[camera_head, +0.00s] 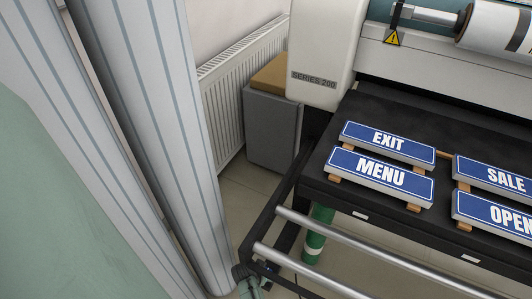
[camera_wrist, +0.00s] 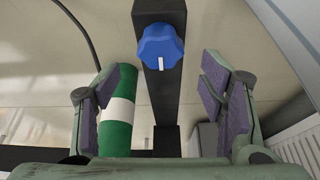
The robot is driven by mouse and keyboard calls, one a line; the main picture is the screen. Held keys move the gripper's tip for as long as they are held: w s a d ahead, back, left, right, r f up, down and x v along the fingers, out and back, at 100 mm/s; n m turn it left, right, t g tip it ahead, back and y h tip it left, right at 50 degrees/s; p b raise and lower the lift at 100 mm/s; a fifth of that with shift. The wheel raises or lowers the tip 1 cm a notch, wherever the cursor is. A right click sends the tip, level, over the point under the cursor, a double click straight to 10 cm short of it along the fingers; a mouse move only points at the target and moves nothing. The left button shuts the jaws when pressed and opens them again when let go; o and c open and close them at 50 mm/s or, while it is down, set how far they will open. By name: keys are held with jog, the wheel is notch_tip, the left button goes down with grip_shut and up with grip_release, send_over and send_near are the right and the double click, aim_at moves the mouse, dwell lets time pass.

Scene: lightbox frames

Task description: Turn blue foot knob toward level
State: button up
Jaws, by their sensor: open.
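The blue foot knob (camera_wrist: 160,47) shows in the wrist view, lobed, with a white line mark near its lower edge. It sits on a black bar (camera_wrist: 161,95) that runs down the middle of that view. My gripper (camera_wrist: 165,88) is open and empty, one purple-padded finger on each side of the bar. The knob lies beyond the fingertips, between their lines, and nothing touches it. In the head view the knob does not show. Part of my gripper (camera_head: 250,283) shows there at the bottom, by the corner of the black frame.
A green roll with a white band (camera_wrist: 117,120) is close beside my left finger. In the head view the roll (camera_head: 318,232) is under the black table (camera_head: 360,205), which carries several blue signs.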

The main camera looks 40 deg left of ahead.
jog(key=b+x, duration=0.1)
jog(key=x, duration=0.5)
jog(key=shift+w+f, duration=0.1)
jog(key=shift+f, duration=0.2)
jog(key=shift+c, duration=0.5)
jog(key=c, duration=1.1)
